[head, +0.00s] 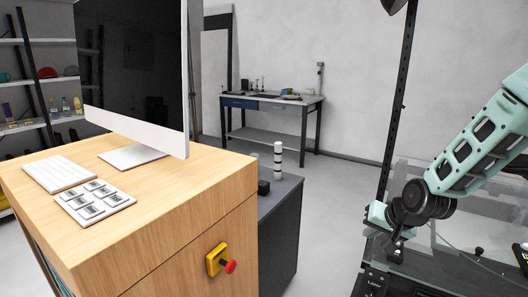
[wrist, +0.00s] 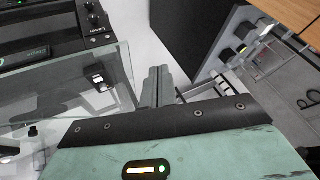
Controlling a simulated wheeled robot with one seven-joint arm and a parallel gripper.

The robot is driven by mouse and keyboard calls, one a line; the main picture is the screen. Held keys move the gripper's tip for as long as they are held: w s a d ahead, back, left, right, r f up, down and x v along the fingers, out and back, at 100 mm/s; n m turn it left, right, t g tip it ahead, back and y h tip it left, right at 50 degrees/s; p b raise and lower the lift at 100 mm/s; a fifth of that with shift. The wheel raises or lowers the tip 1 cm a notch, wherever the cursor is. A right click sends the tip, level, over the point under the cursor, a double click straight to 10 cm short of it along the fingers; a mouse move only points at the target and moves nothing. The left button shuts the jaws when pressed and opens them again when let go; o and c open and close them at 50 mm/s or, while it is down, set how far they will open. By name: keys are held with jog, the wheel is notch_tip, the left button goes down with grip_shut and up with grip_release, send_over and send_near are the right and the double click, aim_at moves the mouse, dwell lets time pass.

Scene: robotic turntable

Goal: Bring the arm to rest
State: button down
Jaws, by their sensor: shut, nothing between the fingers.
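My gripper (wrist: 158,84) shows in the wrist view with its two grey fingers together and nothing between them. My teal arm (head: 482,140) reaches in from the right of the head view. Its black wrist joint is bent, and the hand end points down beside a glass-sided machine (head: 455,235). The fingers are too small to make out in the head view. In the wrist view a glass panel (wrist: 85,85) of the machine stands left of the fingers, apart from them.
A wooden cabinet (head: 190,225) with a monitor (head: 130,65), a keyboard (head: 58,173), a switch panel (head: 95,201) and a red stop button (head: 230,266) stands at left. A dark cabinet (head: 285,225) adjoins it. Open floor (head: 330,215) lies between it and the machine. A workbench (head: 270,105) stands behind.

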jog(key=s+a+r+n+g, duration=0.2)
jog(key=s+a+r+n, duration=0.2)
jog(key=s+a, duration=0.55)
jog(key=s+a+r+n+g, duration=0.1)
jog(key=s+a+r+n, duration=0.1)
jog(key=s, duration=0.6)
jog(key=s+a+r+n+g+h, duration=0.1)
jog(key=s+a+n+g, duration=0.1)
jog(key=s, duration=0.6)
jog(key=s+a+r+n+g, duration=0.1)
jog(key=s+r+n, duration=0.1)
jog(key=s+n, duration=0.2)
jog(key=s, duration=0.3)
jog(key=shift+s+a+r+g+h, duration=0.3)
jog(key=shift+s+a+r, duration=0.05)
jog(key=shift+s+a, duration=0.05)
jog(key=shift+d, duration=0.1)
